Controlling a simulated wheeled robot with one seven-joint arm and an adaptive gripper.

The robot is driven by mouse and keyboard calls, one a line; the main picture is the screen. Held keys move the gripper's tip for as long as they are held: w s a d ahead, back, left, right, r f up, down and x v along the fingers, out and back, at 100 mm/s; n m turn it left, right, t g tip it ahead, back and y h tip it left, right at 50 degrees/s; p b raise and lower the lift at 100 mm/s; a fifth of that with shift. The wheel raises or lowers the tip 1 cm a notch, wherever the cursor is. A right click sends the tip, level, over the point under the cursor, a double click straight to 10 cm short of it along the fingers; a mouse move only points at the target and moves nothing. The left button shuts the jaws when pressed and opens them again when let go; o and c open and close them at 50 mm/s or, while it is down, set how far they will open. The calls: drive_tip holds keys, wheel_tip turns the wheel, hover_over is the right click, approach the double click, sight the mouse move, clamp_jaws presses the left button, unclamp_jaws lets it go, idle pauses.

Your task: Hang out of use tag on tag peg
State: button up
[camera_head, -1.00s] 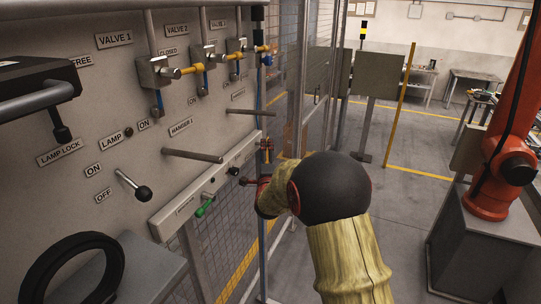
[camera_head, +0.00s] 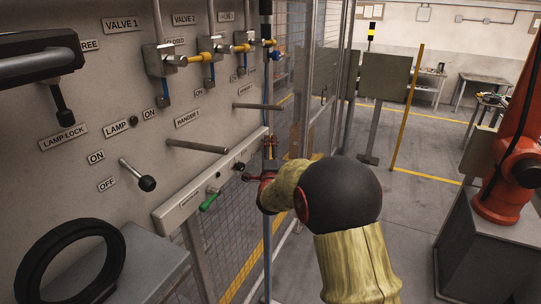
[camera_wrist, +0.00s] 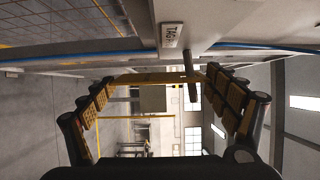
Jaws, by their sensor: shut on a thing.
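My gripper (camera_wrist: 162,79) has its two yellow-padded fingers spread to either side in the wrist view. A thin yellow strip, apparently the out of use tag (camera_wrist: 150,78) seen nearly edge-on, spans between the fingertips, and the gripper is shut on it. The tag peg (camera_wrist: 188,66), a short grey rod, sticks out beside a label reading TAGS (camera_wrist: 172,35). The peg crosses the strip's right part; I cannot tell whether it passes through the tag. In the head view my forearm hides most of the gripper area, and the tag is not clear there.
The panel carries valves with yellow handles (camera_head: 193,60), a HANGER 1 rod (camera_head: 197,147), a lamp lever (camera_head: 138,175) and a green handle (camera_head: 210,200). A mesh fence (camera_head: 235,235) and post stand close by. An orange robot (camera_head: 505,175) is at right, with open floor between.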

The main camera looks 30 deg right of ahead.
drive_tip(key=o, duration=0.8)
drive_tip(key=shift+c, duration=0.2)
